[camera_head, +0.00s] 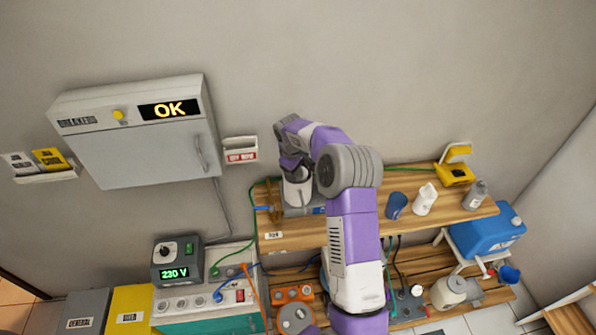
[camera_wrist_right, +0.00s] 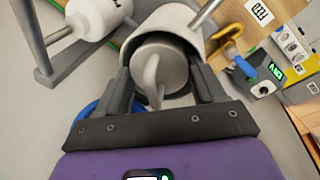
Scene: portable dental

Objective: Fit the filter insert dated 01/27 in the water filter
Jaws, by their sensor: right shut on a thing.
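My right gripper (camera_wrist_right: 163,95) reaches the left end of the wooden shelf and is shut on a light grey round piece with a raised handle (camera_wrist_right: 152,75), which looks like a filter insert. No date is readable on it. The piece sits at the mouth of a white cylindrical housing (camera_wrist_right: 172,22), which looks like the water filter; how deep it is cannot be told. In the head view the white housing (camera_head: 298,190) shows below my right gripper (camera_head: 290,166), partly covered by it. A second white cylinder (camera_wrist_right: 97,15) is beside it on a grey bracket. My left gripper is not visible.
The wooden shelf (camera_head: 440,210) holds a blue cup (camera_head: 396,206), a white bottle (camera_head: 425,199), a grey bottle (camera_head: 476,194) and a yellow device (camera_head: 456,172). A wall cabinet (camera_head: 145,150) showing OK hangs left. A 230 V box (camera_head: 178,262) stands lower left.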

